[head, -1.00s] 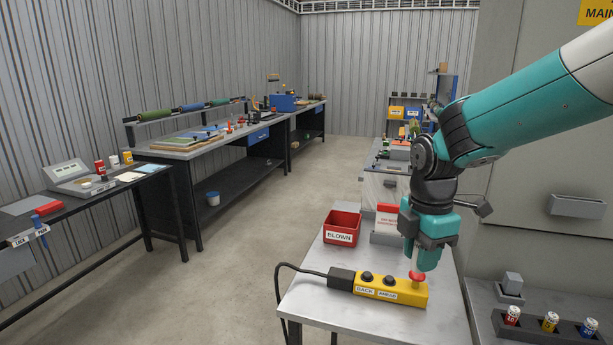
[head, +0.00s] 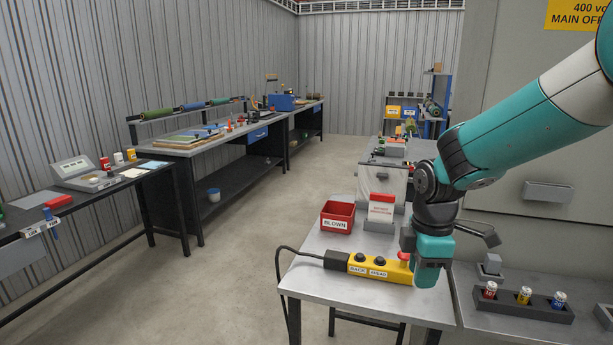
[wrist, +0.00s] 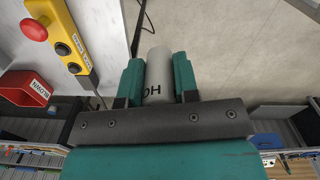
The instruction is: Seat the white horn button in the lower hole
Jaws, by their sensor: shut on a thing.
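My gripper (head: 428,274) hangs pointing down at the right front edge of the metal table, just right of the yellow control box (head: 377,267). In the wrist view its teal fingers are shut on a pale white cylinder (wrist: 158,72) with dark letters that seem to start "HO", which fits the white horn button. The fingers hide its sides, and the head view hides it. The yellow box carries two black buttons labelled BACK and AHEAD, and a red button (head: 403,259) beside my gripper; the red button also shows in the wrist view (wrist: 34,30). I cannot make out a lower hole.
A red BLOWN bin (head: 337,216) and a red-topped sign block (head: 381,210) stand behind the box. A black cable runs from its left end. On the right, a dark rack (head: 525,308) holds red, yellow and blue cylinders. Floor is free to the left.

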